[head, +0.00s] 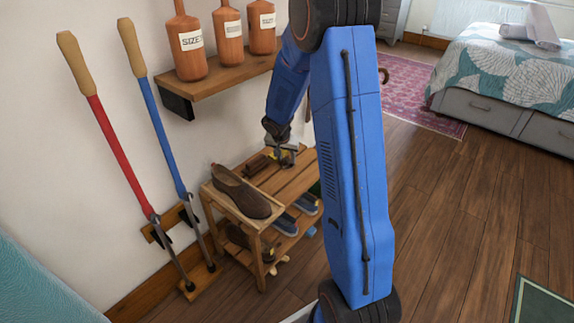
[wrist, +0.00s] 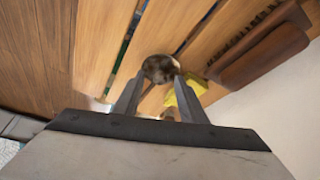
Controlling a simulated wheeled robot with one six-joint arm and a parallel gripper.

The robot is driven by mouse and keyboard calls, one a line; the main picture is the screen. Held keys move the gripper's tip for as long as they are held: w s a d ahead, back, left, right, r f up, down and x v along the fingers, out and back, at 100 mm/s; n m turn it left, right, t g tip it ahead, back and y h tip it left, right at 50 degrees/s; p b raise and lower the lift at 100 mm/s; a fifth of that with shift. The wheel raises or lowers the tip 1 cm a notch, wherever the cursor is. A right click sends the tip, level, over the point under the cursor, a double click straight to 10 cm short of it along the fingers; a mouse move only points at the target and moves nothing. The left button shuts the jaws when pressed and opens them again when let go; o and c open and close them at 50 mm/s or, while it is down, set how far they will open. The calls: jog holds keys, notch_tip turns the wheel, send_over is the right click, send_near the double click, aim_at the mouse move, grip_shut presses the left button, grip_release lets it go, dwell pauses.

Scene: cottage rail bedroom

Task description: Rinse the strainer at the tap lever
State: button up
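In the wrist view, a small round dark, shiny thing (wrist: 158,68) shows at the fingertips of my gripper (wrist: 158,78); I cannot tell whether it is the strainer. The two fingers are apart, one at each side of it, and the frames do not show whether they press on it. In the head view, my gripper (head: 280,154) is low over the slatted wooden bench (head: 298,179), with its tips hard to make out. A yellow thing (wrist: 187,91) lies by the right finger. I cannot make out a tap lever in either view.
A brown shoe (head: 241,191) stands on the bench's near end, with blue shoes (head: 287,223) below. A brown brush-like block (wrist: 262,52) lies on the slats near the wall. A shelf (head: 215,84) with labelled bottles overhangs. Long red-handled (head: 112,140) and blue-handled (head: 160,130) tools stand left.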

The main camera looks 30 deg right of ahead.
aim_at(287, 160)
jog(key=shift+f, duration=0.2)
grip_shut()
notch_tip(287, 160, up, 10)
dwell(0.6)
